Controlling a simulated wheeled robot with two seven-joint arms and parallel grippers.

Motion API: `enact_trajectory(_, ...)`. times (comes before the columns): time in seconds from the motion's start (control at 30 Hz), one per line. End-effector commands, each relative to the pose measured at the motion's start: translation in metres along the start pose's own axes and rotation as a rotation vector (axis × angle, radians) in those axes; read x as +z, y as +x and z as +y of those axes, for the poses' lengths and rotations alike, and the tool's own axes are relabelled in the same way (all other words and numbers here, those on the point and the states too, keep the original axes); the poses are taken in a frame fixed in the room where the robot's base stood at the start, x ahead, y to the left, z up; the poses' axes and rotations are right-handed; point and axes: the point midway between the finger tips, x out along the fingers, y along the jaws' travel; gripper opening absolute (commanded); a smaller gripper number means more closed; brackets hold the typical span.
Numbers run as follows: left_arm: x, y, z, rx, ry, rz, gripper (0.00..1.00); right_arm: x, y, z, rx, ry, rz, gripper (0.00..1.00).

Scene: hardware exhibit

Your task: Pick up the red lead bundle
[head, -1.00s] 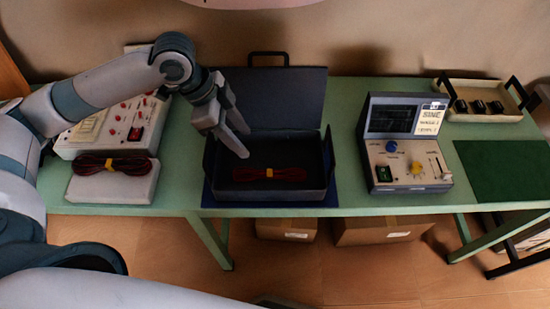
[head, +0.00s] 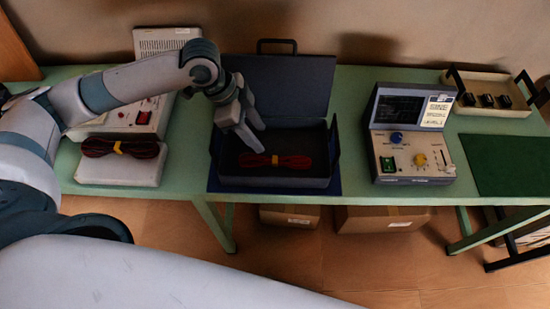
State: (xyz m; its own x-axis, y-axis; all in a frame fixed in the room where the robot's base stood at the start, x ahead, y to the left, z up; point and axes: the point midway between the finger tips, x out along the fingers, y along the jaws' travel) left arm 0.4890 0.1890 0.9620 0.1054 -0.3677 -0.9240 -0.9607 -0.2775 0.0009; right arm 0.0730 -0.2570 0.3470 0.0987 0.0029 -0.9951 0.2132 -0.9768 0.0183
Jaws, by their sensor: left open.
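A red lead bundle (head: 295,161) with a yellow band lies on the floor of an open dark case (head: 275,183). My left gripper (head: 262,139) points down into the case from the upper left. Its two fingers are apart with nothing between them, just above and to the left of the bundle's yellow band. I cannot tell the exact gap in height. A second, darker lead bundle (head: 97,147) with a yellow band lies on a pale block at the left of the table. My right gripper is out of the picture.
The case's raised lid (head: 290,85) stands behind the gripper. A white instrument (head: 145,118) is partly hidden behind my left arm. A scope-like instrument (head: 412,150), a green mat (head: 505,165) and a tray (head: 500,84) with black items stand to the right on the green table (head: 350,110).

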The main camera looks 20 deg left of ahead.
Motion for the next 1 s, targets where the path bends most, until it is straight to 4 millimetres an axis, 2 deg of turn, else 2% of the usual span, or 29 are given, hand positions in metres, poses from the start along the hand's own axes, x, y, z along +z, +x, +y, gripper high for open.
enact_trajectory(0.2, -0.001, 0.038, 0.001, 0.003, -0.001, 0.000, 0.44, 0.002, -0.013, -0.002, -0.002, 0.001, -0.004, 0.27)
enact_trajectory(0.4, 0.000, 0.060, 0.000, 0.001, -0.001, 0.000, 0.44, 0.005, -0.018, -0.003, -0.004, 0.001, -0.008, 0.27)
enact_trajectory(0.8, 0.000, 0.065, 0.000, -0.001, 0.000, 0.000, 0.44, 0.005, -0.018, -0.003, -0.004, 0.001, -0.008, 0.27)
enact_trajectory(1.0, 0.002, 0.074, 0.001, 0.002, -0.001, -0.001, 0.44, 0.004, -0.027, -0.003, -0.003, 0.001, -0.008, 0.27)
